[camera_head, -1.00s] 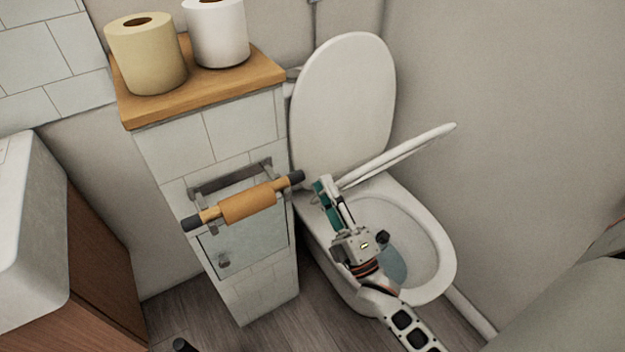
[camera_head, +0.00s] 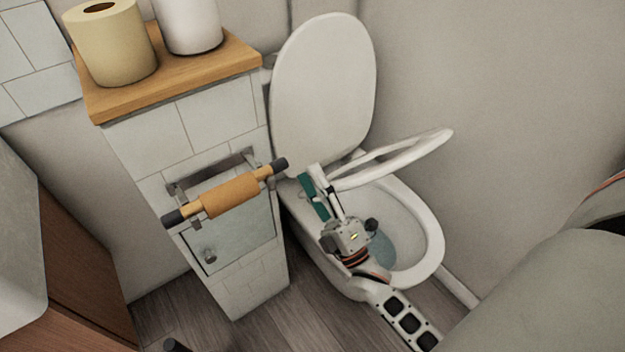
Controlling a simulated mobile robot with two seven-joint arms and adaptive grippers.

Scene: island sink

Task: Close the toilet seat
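The toilet (camera_head: 432,245) stands against the wall with its bowl open. Its white lid (camera_head: 325,95) is upright at the back. The seat ring (camera_head: 415,152) is tilted, its front edge well above the bowl rim and its opening visible from above. My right gripper (camera_head: 316,184) is over the left side of the bowl, pointing toward the hinge end beside the seat's left side. One teal finger and one pale finger show close together; whether they touch the seat or each other is unclear. My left gripper is out of view.
A tiled block (camera_head: 245,285) with a wooden top (camera_head: 225,62) stands left of the toilet. It carries two paper rolls and an orange roll holder (camera_head: 230,194) that juts out. A sink cabinet (camera_head: 80,275) is at left; a wall closes the right.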

